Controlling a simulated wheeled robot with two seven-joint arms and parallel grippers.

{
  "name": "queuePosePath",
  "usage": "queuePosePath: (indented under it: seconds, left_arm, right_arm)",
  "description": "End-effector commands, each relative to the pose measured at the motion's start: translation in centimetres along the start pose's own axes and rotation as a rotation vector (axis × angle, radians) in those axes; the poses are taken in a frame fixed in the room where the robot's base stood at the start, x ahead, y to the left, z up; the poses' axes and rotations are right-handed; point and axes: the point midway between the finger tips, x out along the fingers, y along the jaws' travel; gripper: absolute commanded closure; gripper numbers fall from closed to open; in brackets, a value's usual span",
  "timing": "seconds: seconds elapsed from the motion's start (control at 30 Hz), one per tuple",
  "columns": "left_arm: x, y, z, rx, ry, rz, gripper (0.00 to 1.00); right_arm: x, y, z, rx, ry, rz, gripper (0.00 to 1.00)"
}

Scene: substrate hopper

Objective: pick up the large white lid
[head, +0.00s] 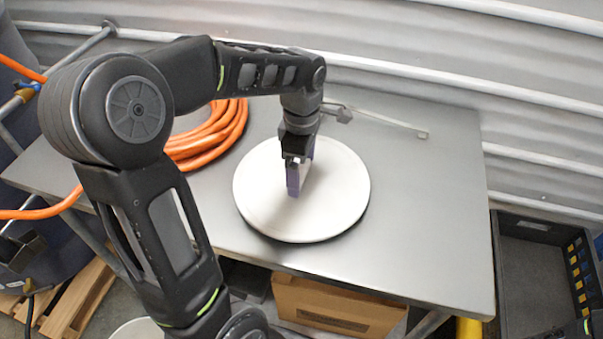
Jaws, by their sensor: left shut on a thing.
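The large white lid (257,202) is a round, pale disc near the middle of the grey metal table (420,230). A dark shadow shows along its lower edge; I cannot tell whether it rests on the table or is slightly raised. My left gripper (294,186) comes down from above over the lid's centre. It is shut on the lid, though its jaws and arm hide the part being held. My right gripper is not in view.
A coiled orange hose (215,135) lies on the table left of the lid. A thin metal tool (385,121) lies behind it. The table's right side is clear. Below are a cardboard box (335,306), a dark crate (533,280) and a wooden pallet (80,300).

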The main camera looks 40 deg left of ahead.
Motion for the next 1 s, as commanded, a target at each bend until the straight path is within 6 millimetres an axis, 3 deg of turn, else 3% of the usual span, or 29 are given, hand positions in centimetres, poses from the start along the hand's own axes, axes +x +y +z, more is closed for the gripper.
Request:
queuePosePath:
  seconds: [0.3, 0.43, 1.0]
  left_arm:
    - [-6.0, 0.1, 0.1, 0.0, -0.002, 0.007, 0.53]
    - [-7.8, 0.1, 0.0, 0.0, -0.002, 0.004, 0.53]
    - [-8.6, 0.0, 0.0, 0.0, -0.001, 0.002, 0.53]
  right_arm:
    - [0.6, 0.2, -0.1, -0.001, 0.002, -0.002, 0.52]
    - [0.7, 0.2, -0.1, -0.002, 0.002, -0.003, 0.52]
    - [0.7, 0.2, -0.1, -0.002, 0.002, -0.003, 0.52]
